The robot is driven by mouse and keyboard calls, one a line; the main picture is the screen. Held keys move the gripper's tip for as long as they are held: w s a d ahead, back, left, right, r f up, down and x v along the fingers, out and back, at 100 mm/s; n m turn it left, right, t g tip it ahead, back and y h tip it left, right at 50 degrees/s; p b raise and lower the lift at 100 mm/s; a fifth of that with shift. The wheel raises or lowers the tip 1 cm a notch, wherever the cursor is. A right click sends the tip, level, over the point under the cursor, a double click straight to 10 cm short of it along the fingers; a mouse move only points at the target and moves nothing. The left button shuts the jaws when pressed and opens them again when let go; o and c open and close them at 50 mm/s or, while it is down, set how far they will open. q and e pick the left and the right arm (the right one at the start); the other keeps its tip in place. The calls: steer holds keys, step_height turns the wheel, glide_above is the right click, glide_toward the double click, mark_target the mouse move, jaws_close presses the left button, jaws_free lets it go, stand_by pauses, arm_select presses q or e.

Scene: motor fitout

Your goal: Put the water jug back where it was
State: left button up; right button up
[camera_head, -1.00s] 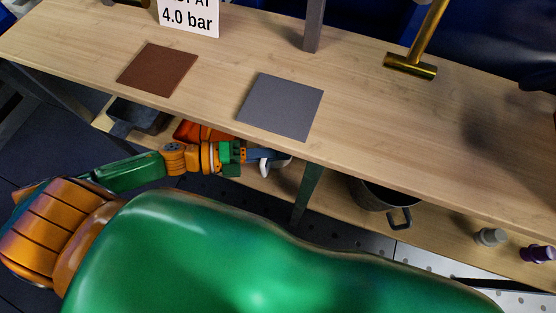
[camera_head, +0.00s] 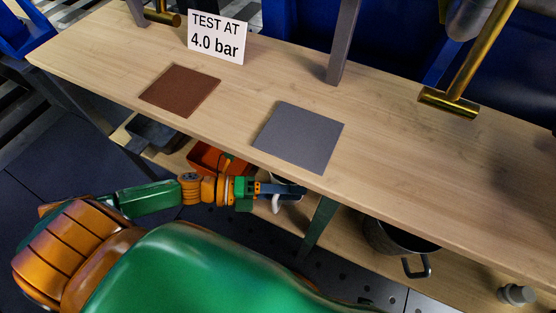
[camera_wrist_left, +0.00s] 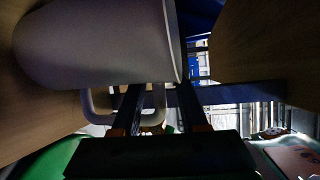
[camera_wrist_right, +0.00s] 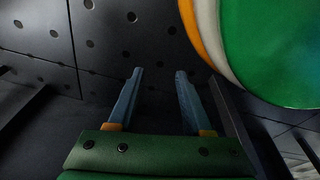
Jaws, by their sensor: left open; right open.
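The white water jug (camera_head: 277,204) is on the lower shelf under the workbench, mostly hidden by my left gripper and the bench top in the head view. In the left wrist view the jug (camera_wrist_left: 100,42) fills the upper left, with its looped handle (camera_wrist_left: 98,112) reaching down toward the fingers. My left gripper (camera_head: 293,189) is open at the jug's handle; its fingers (camera_wrist_left: 160,95) overlap the handle in the left wrist view, and I cannot tell whether they touch it. My right gripper (camera_wrist_right: 158,75) is open and empty above the dark perforated floor.
The bench top (camera_head: 420,160) holds a brown mat (camera_head: 180,90), a grey mat (camera_head: 298,138) and a "TEST AT 4.0 bar" sign (camera_head: 217,37). An orange bin (camera_head: 214,160), a dark tray (camera_head: 153,134) and a dark pot (camera_head: 398,238) stand on the lower shelf. A bench leg (camera_head: 319,226) is right of the jug.

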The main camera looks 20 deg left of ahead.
arm_select(q)
steer(key=p+v, duration=0.2)
steer(key=v, duration=1)
steer(key=shift+p, duration=0.3)
arm_select(e)
steer(key=shift+s+d+r, duration=0.2)
steer(key=shift+s+d, duration=0.7)
steer(key=shift+s, duration=0.1)
